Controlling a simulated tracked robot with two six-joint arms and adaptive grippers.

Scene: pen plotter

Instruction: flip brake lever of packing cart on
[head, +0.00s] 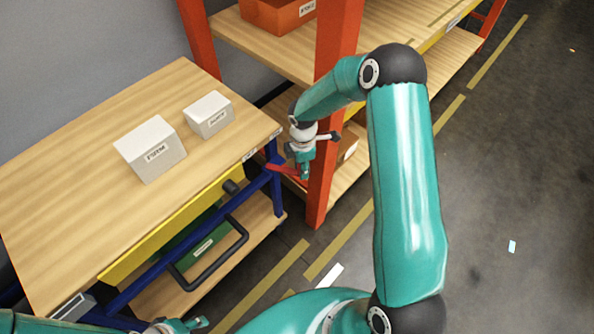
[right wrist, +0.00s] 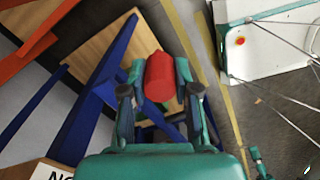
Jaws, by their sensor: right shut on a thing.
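The packing cart (head: 75,150) stands at the left of the head view, with a wooden top and a blue frame. A red brake lever (head: 283,169) sticks out at its right corner post. In the right wrist view the lever's red end (right wrist: 160,78) lies between the two fingers. My right gripper (head: 304,174) is shut on this lever, and it also shows in the right wrist view (right wrist: 160,92). The fingers hide part of the lever. My left gripper (head: 183,325) shows only in part at the bottom edge of the head view, away from the lever; its jaws are unclear.
Two white boxes (head: 150,150) (head: 208,114) stand on the cart top. A green bin (head: 203,246) and a black handle (head: 212,262) are lower on the cart. An orange shelf post (head: 325,130) rises close behind my right gripper. The floor (head: 500,180) at right is mostly clear.

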